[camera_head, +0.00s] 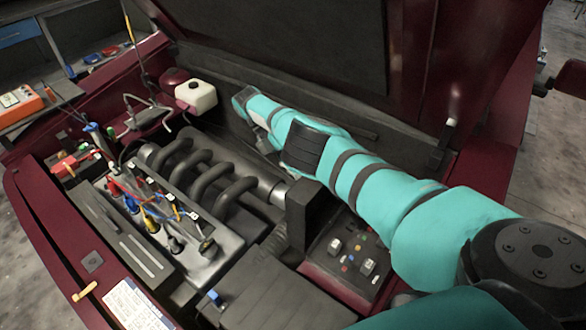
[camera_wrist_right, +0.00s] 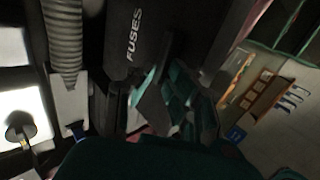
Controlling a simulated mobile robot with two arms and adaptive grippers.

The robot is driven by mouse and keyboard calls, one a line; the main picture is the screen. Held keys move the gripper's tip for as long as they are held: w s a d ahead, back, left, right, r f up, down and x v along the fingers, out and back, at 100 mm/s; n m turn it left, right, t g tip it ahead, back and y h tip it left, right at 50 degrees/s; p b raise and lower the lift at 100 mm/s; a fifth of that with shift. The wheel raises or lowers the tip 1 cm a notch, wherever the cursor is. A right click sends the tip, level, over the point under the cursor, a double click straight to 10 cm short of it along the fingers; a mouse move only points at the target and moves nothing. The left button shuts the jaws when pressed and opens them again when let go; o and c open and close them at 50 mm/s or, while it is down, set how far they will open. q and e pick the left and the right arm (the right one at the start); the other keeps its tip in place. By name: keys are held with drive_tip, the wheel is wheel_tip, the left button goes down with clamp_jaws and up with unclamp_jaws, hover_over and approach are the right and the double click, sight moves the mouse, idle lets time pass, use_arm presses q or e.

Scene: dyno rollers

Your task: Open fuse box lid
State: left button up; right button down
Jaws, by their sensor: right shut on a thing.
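The fuse box (camera_head: 347,262) is right of centre in the head view. Its inside shows, with pale and coloured fuses. Its dark lid (camera_head: 301,215) stands up along the left side of the box. In the right wrist view the lid (camera_wrist_right: 138,50) is close, with white "FUSES" lettering. My right arm reaches across the engine bay above the lid. My right gripper (camera_wrist_right: 160,95) is shut on the lid; the contact is dark and partly hidden. My left gripper is not in view.
The raised hood (camera_head: 290,35) rises behind the arm. Black engine pipes (camera_head: 205,175) and the wired block (camera_head: 150,215) lie left of the fuse box. A dark box cover (camera_head: 270,295) is in front. A white reservoir (camera_head: 196,96) stands at the back left.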

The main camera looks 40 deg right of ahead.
drive_tip(key=shift+s+a+f, duration=0.1)
drive_tip(key=shift+s+f, duration=0.55)
drive_tip(key=shift+f, duration=0.3)
drive_tip(key=c, duration=1.4)
unclamp_jaws()
drive_tip(key=shift+d, duration=0.2)
drive_tip(key=shift+o, duration=0.2)
drive_tip(key=shift+w, duration=0.1)
